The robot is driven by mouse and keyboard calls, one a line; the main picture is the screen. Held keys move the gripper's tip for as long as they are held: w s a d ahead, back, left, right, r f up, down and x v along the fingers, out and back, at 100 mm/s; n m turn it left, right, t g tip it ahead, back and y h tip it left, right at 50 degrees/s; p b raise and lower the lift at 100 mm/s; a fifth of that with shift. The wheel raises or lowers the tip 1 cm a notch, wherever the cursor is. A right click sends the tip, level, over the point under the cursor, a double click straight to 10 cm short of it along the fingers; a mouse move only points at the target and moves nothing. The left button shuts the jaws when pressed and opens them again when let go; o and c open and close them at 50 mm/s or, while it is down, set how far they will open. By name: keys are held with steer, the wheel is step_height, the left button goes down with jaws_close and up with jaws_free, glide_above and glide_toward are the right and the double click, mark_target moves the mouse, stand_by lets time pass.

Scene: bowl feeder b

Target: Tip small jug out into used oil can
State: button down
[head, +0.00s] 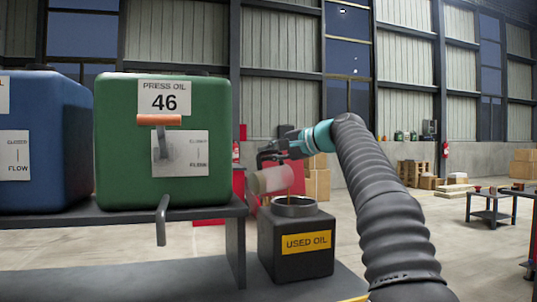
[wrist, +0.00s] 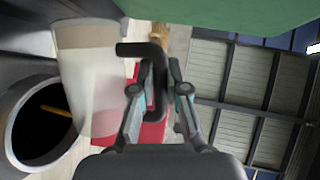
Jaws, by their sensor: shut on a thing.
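The small jug (head: 272,180) is pale and translucent. It lies tilted nearly on its side just above the used oil can (head: 296,250), its mouth toward the can's round opening. The can is black with a yellow USED OIL label. A thin amber stream shows at the opening. My gripper (head: 272,152) is shut on the jug's dark handle. In the wrist view the jug (wrist: 88,85) is beside my gripper (wrist: 160,92), and an amber streak shows inside the can's opening (wrist: 14,140). The liquid left in the jug is hard to make out.
A green PRESS OIL 46 tank (head: 215,140), with an orange-handled lever and a spout, stands on a dark shelf (head: 120,216) left of the can. A blue tank (head: 55,110) is further left. Open floor lies to the right, with a distant table (head: 490,212).

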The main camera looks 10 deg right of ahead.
steer(key=shift+d, duration=0.15)
steer(key=shift+w+d+r+m+y, duration=0.3)
steer(key=shift+d+r+m+y, duration=0.1)
steer(key=shift+d+m, duration=0.15)
stand_by(1.1)
steer(key=shift+w+d+r+m+y, duration=0.3)
steer(key=shift+d+m, duration=0.3)
steer(key=shift+m, duration=0.05)
stand_by(0.5)
steer(key=shift+w+d, duration=0.1)
steer(key=shift+w+d+r+m+y, duration=0.25)
steer(key=shift+d+m+y, duration=0.15)
steer(key=shift+d+m, duration=0.25)
stand_by(2.8)
